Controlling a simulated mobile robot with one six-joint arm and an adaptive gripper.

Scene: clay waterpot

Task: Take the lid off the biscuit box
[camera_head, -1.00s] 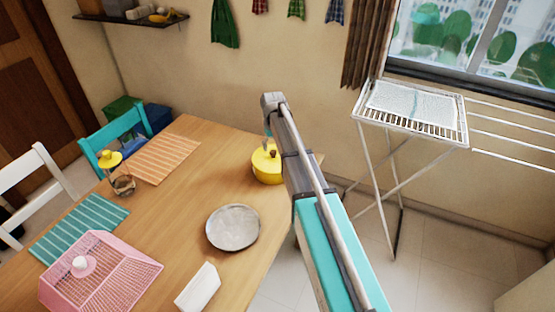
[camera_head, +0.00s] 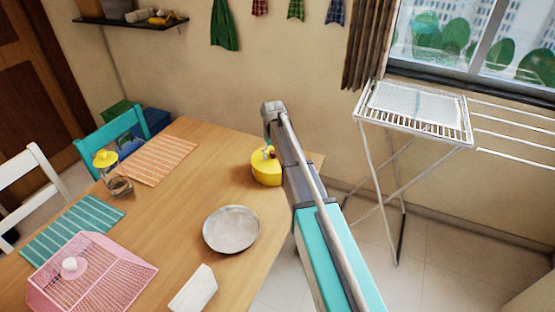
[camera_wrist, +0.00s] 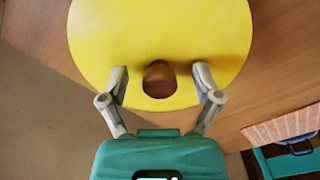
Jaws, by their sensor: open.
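The yellow biscuit box (camera_head: 266,173) stands at the far right corner of the wooden table, with its lid on. My gripper (camera_wrist: 160,73) is open over the lid, with one finger on each side of the knob and a gap on both sides. I cannot tell how far above the lid the fingertips are. In the head view my arm hides most of the gripper and part of the box.
A grey plate (camera_head: 231,229) and a white block-like object (camera_head: 193,289) lie nearer on the table. A pink mesh cover (camera_head: 92,275), striped placemats (camera_head: 157,161) and a glass jar with a yellow top (camera_head: 118,184) are at the left. A drying rack (camera_head: 414,115) stands right of the table.

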